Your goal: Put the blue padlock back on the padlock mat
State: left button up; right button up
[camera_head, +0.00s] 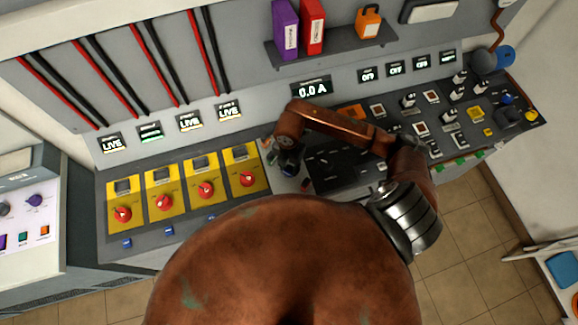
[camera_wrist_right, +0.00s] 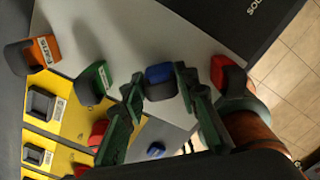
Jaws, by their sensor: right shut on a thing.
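The blue padlock (camera_wrist_right: 160,74), with a dark lower part, is between the fingertips of my right gripper (camera_wrist_right: 160,88) in the right wrist view. The gripper is shut on it. Behind it is a light grey surface (camera_wrist_right: 135,40), which seems to be the padlock mat; I cannot tell whether the padlock touches it. An orange padlock (camera_wrist_right: 42,52), a green padlock (camera_wrist_right: 95,82) and a red padlock (camera_wrist_right: 225,74) are around it. In the head view my right gripper (camera_head: 288,160) is small and dark beside the yellow panels, and the padlock is hard to make out. My left gripper is not in view.
Yellow switch panels (camera_head: 205,185) with red knobs stand left of the gripper. Small blue tags (camera_head: 168,230) sit on the console's front edge. A shelf (camera_head: 340,48) with binders is above. A dark panel (camera_head: 340,165) lies under my arm.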

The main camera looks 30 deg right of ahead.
aim_at(289, 166)
jog(key=shift+f, duration=0.15)
jog(key=o, duration=1.2)
notch_tip(289, 166, up, 12)
jog(key=b, duration=0.1)
jog(key=shift+r, duration=0.2)
